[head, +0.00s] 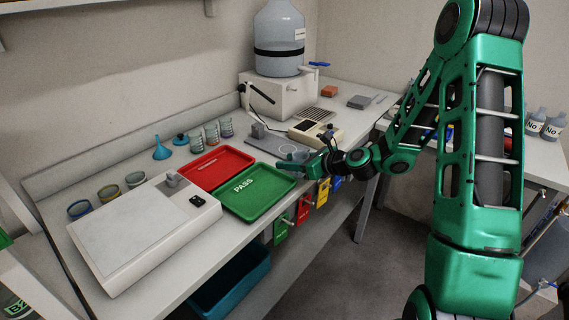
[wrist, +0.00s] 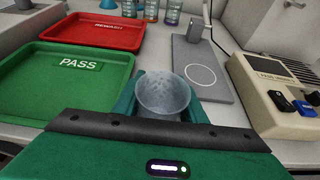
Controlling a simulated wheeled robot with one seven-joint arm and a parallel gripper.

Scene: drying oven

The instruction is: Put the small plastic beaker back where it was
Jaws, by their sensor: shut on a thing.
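In the wrist view, my gripper (wrist: 166,88) is shut on a small translucent plastic beaker (wrist: 164,97), held upright between the two green fingers. The beaker's open rim faces up and it looks empty. Its base is hidden by the gripper body, so I cannot tell if it touches the bench. In the head view, my gripper (head: 299,158) is at the bench's front edge, just right of the green PASS tray (head: 258,209). The beaker is hard to make out there.
A red REWASH tray (head: 228,151) lies behind the green one. A grey plate with a ring mark (wrist: 203,72) and a beige instrument (wrist: 272,95) stand to the right. Several small cups (head: 211,134) and a blue funnel (head: 161,150) stand at the back. A large white-topped device (head: 140,235) fills the left.

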